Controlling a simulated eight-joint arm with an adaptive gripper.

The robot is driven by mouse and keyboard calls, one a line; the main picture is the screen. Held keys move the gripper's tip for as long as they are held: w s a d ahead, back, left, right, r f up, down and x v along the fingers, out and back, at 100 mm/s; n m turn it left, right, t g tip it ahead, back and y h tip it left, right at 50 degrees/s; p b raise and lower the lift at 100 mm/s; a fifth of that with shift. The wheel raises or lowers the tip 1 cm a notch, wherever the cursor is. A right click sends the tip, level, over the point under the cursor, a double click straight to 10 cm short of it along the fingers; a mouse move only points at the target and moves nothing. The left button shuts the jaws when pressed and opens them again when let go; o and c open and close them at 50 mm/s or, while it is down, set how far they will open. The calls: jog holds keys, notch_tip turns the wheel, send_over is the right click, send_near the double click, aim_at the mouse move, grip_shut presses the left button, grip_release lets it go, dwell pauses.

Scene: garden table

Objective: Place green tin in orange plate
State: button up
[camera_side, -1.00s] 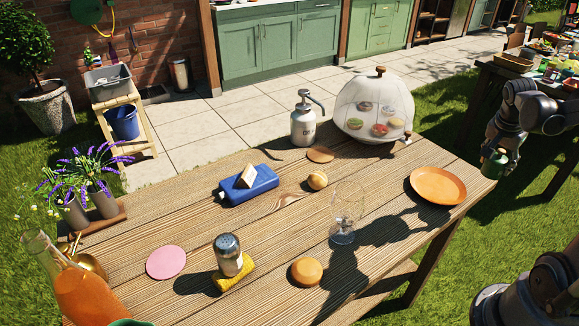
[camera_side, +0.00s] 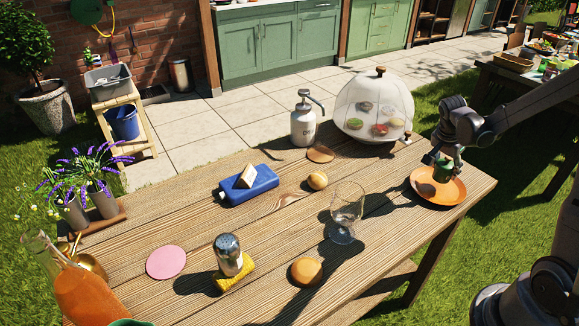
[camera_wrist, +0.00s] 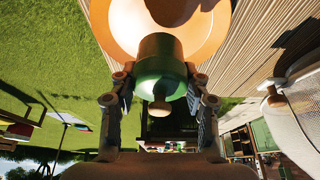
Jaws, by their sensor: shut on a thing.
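The orange plate (camera_side: 450,193) lies at the right end of the wooden table. My gripper (camera_side: 440,164) is over the plate with its fingers shut on the green tin (camera_side: 443,171). In the wrist view the green tin (camera_wrist: 161,68) sits between both fingers of my gripper (camera_wrist: 160,92), its knob toward the camera. Behind it the orange plate (camera_wrist: 123,22) fills the top of the picture. I cannot tell whether the tin's base touches the plate or hangs just above it.
A wine glass (camera_side: 346,210) stands left of the plate. A mesh food cover (camera_side: 372,104) stands behind it, with a pump bottle (camera_side: 303,122) beside. A bun (camera_side: 306,271), a blue container (camera_side: 248,187) and a pink disc (camera_side: 166,262) lie farther left.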

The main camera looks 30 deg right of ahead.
aim_at(442, 175)
jog(key=shift+f, duration=1.6)
jog(key=shift+f, duration=0.1)
jog(key=o, duration=1.2)
jog(key=shift+c, duration=0.2)
jog(key=v, duration=1.2)
jog(key=s+a+r+n+t+y, duration=0.2)
jog(key=a+n+t, duration=0.1)
jog(key=a+n, duration=0.6)
jog(key=s+a+r+n+t+y, duration=0.2)
jog(key=a+n+t, duration=0.2)
jog(key=a+n, duration=0.5)
jog(key=a, duration=0.6)
jog(key=shift+s+r+y, duration=0.25)
jog(key=shift+s+y, duration=0.05)
jog(key=shift+s, duration=0.05)
jog(key=shift+d, duration=0.1)
